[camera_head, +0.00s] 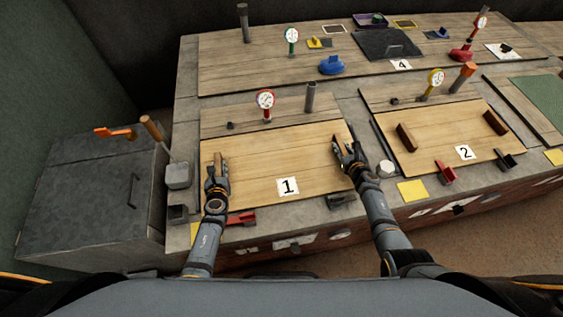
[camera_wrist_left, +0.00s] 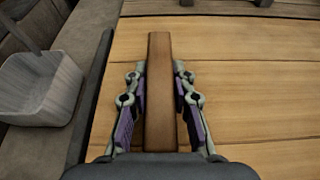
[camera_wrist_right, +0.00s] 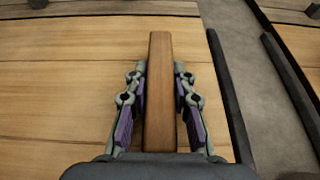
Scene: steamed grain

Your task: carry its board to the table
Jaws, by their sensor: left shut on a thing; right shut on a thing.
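The wooden board marked 1 (camera_head: 270,160) lies flat on the grey counter in the head view, with a brown bar handle at each end. My left gripper (camera_head: 216,170) is at its left end, shut on the left handle, which stands between the fingers in the left wrist view (camera_wrist_left: 160,85). My right gripper (camera_head: 343,150) is at its right end, shut on the right handle, which shows in the right wrist view (camera_wrist_right: 160,85). A second board marked 2 (camera_head: 440,135), with two brown handles, lies to the right. I cannot tell whether board 1 is lifted.
A red-based gauge (camera_head: 265,100) and a grey post (camera_head: 310,97) stand behind board 1. A grey container (camera_head: 178,176) is left of it, a red clamp (camera_head: 242,218) in front. A white cup (camera_head: 386,168) sits between the boards. A dark cabinet (camera_head: 80,200) stands at the left.

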